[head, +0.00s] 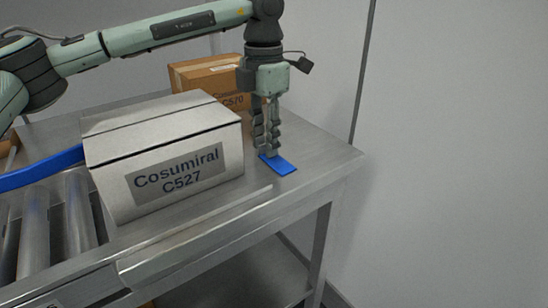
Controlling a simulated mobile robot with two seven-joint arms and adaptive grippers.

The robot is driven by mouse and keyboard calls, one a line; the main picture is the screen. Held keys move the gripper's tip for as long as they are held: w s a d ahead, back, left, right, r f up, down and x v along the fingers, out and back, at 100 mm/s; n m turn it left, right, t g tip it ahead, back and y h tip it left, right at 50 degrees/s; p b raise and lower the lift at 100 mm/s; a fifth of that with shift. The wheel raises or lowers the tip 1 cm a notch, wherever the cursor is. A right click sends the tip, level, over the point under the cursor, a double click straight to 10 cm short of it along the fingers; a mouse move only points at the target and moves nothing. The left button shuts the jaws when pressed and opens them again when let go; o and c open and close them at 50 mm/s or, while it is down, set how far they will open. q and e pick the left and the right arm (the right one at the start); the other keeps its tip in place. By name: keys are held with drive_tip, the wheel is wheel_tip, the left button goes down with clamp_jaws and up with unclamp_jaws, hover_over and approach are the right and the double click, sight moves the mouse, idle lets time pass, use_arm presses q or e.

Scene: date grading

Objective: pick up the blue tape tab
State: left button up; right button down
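The blue tape tab (281,166) is a small flat blue strip on the metal table (325,158), to the right of the white box. My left gripper (269,155) points straight down over the tab's left end. Its fingertips are at or just above the tab; I cannot tell whether they touch it. The fingers look close together, seen from the side, and the gap between them is unclear. The fingers hide the left end of the tab. My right gripper is not in view.
A white box (180,132) labelled Cosumiral C527 stands just left of the gripper. A brown box (205,77) is behind it. Rollers (35,235) and a blue curved strip (40,170) lie at the left. The table's right corner is clear, with a wall (450,150) beyond.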

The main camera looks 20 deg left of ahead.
use_arm(q)
drive_tip(key=shift+f, duration=0.15)
clamp_jaws()
